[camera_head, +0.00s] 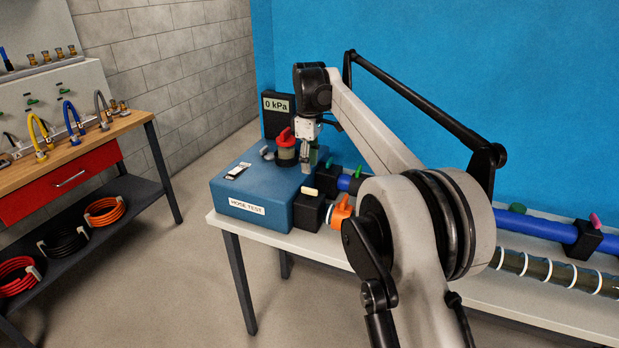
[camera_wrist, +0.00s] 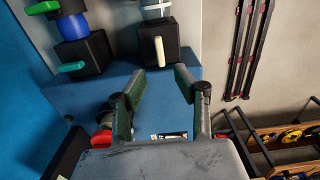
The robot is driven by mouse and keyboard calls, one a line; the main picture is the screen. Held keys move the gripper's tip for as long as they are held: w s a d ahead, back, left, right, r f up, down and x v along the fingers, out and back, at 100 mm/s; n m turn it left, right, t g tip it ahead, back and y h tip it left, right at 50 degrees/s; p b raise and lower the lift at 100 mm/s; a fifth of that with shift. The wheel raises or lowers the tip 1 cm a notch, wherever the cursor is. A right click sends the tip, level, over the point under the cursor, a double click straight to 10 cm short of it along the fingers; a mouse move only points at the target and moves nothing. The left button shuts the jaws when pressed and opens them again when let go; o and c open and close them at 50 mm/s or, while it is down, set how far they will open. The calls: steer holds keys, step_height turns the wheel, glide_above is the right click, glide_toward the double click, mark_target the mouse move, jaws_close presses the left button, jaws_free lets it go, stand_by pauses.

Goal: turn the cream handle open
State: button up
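The cream handle (camera_head: 310,191) sits on top of a black valve block (camera_head: 307,212) at the front right of the blue HOSE TEST box (camera_head: 236,192). In the wrist view the cream handle (camera_wrist: 159,51) points down the picture, toward the box. My gripper (camera_head: 306,168) is above the box, pointing down, behind the handle in the head view. In the wrist view my gripper (camera_wrist: 161,74) is open, its fingers apart and nothing between them. The handle shows just beyond the fingertips, between them sideways; I see no contact.
A second black block (camera_wrist: 84,52) with a green handle (camera_wrist: 71,67) stands beside it. A red-topped knob (camera_head: 286,138) is on the box, close to my gripper. A 0 kPa display (camera_head: 278,105) stands behind. An orange fitting (camera_head: 341,212) is right of the cream handle's block.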

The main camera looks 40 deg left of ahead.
steer(key=shift+r, duration=1.7)
